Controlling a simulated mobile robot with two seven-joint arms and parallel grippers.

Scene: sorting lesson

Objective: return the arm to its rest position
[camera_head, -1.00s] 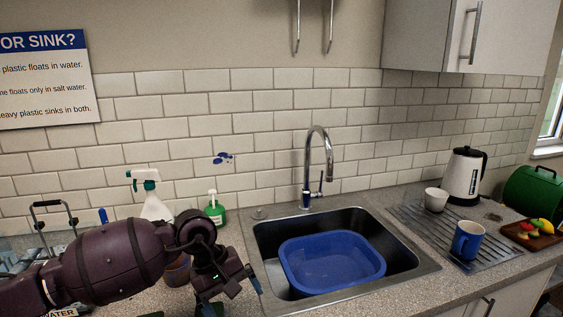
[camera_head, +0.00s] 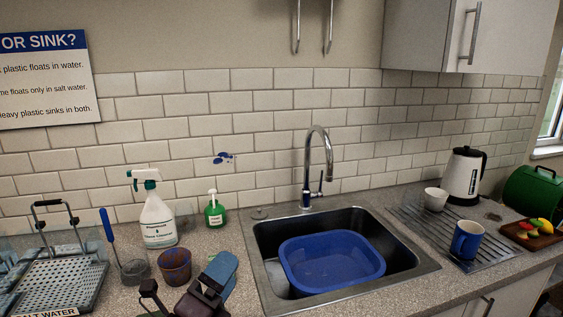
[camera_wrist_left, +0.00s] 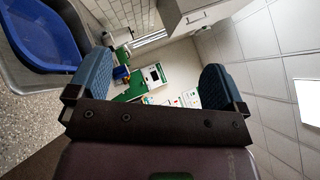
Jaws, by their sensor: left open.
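My left gripper (camera_head: 212,284) is low in the head view, over the counter left of the sink. Only its end shows at the bottom edge. In the left wrist view its two blue fingers (camera_wrist_left: 150,88) stand wide apart with nothing between them, so it is open and empty. The camera there looks across the room at a tilt. My right gripper is in neither view.
A sink (camera_head: 262,268) holds a blue basin (camera_head: 330,262). Left of it stand a brown pot (camera_head: 174,266), a spray bottle (camera_head: 158,220), a green soap bottle (camera_head: 214,213) and a wire-handled tray (camera_head: 60,280). A blue mug (camera_head: 467,240) stands on the drainer right of the sink.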

